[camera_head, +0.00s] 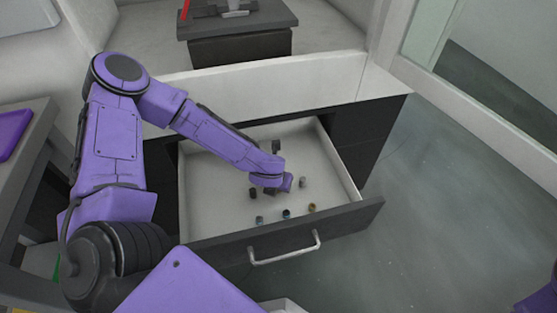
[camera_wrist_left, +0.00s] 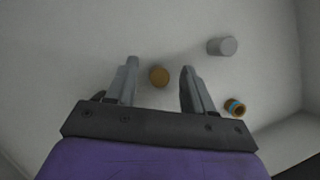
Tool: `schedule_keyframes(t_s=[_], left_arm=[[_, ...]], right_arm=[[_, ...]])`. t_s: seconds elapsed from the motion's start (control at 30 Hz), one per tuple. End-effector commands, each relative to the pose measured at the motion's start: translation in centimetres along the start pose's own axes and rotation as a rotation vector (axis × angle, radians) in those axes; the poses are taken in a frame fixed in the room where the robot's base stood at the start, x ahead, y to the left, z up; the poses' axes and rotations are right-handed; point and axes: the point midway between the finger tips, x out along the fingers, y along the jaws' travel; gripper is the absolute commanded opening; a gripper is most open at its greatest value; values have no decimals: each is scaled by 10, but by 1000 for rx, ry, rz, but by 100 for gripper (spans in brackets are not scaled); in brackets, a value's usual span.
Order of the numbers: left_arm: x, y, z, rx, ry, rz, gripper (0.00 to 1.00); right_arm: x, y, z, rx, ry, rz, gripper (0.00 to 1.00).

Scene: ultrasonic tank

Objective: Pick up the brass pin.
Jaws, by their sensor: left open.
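The brass pin (camera_wrist_left: 159,76) shows in the left wrist view as a round brown-gold top, seen end-on against the pale drawer floor (camera_wrist_left: 60,60). My left gripper (camera_wrist_left: 158,80) is open, with one finger on each side of the pin. The pin appears between the fingertips, apart from both. In the head view my left gripper (camera_head: 271,190) reaches down into the open drawer (camera_head: 215,180), and the wrist hides the brass pin there. My right gripper is not in view.
In the head view, a teal-topped pin (camera_head: 286,214), a blue-topped pin (camera_head: 259,220) and a dark pin (camera_head: 253,193) share the drawer. Drawer walls surround them.

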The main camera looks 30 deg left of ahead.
Motion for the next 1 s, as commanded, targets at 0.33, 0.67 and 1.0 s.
schedule_keyframes(t_s=[0.33,0.67,1.0], left_arm=[[10,0,0,-3,-1,0,39],[10,0,0,-2,-1,-1,0],[-17,0,13,-4,-4,-1,0]], right_arm=[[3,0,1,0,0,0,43],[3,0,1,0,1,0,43],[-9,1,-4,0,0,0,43]])
